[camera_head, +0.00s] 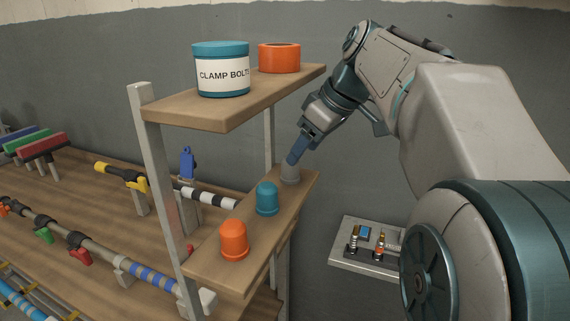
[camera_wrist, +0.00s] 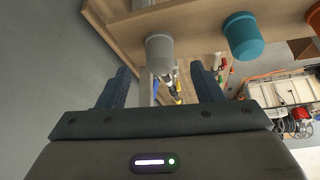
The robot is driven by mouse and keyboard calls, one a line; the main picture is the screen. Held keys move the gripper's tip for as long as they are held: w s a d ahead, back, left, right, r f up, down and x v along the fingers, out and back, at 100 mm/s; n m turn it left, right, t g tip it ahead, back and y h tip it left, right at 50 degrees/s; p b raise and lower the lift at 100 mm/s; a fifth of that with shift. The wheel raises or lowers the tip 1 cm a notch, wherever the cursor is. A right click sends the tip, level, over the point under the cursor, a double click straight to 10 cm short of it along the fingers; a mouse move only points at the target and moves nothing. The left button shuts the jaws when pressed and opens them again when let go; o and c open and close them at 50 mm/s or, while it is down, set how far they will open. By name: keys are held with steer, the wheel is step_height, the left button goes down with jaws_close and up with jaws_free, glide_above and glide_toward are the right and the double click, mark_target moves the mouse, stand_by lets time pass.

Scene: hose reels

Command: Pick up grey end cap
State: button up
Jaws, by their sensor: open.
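The grey end cap (camera_head: 290,175) stands upright at the far right end of the lower shelf board (camera_head: 208,262). A teal cap (camera_head: 267,199) and an orange cap (camera_head: 234,240) stand in a row nearer on the same board. My gripper (camera_head: 292,160) is at the grey cap, and its finger partly covers the cap in the head view. In the wrist view my gripper (camera_wrist: 161,68) is open, with the grey end cap (camera_wrist: 160,52) ahead of the gap between the two fingers. I cannot tell whether a finger touches it. The teal cap (camera_wrist: 243,36) is to the right there.
The upper shelf (camera_head: 235,105) overhangs the board and holds a clamp bolts tub (camera_head: 221,70) and an orange ring (camera_head: 279,58). A metal post (camera_head: 165,200) stands at the left. A small grey tray (camera_head: 372,262) with fittings lies below right. Hoses fill the bench at left.

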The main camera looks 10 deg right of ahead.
mark_target(290, 169)
steer(key=shift+w+a, duration=0.15)
steer(key=shift+w, duration=0.05)
steer(key=x, duration=0.5)
steer(key=shift+w+a, duration=0.3)
steer(key=shift+w, duration=0.05)
steer(key=c, duration=1.1)
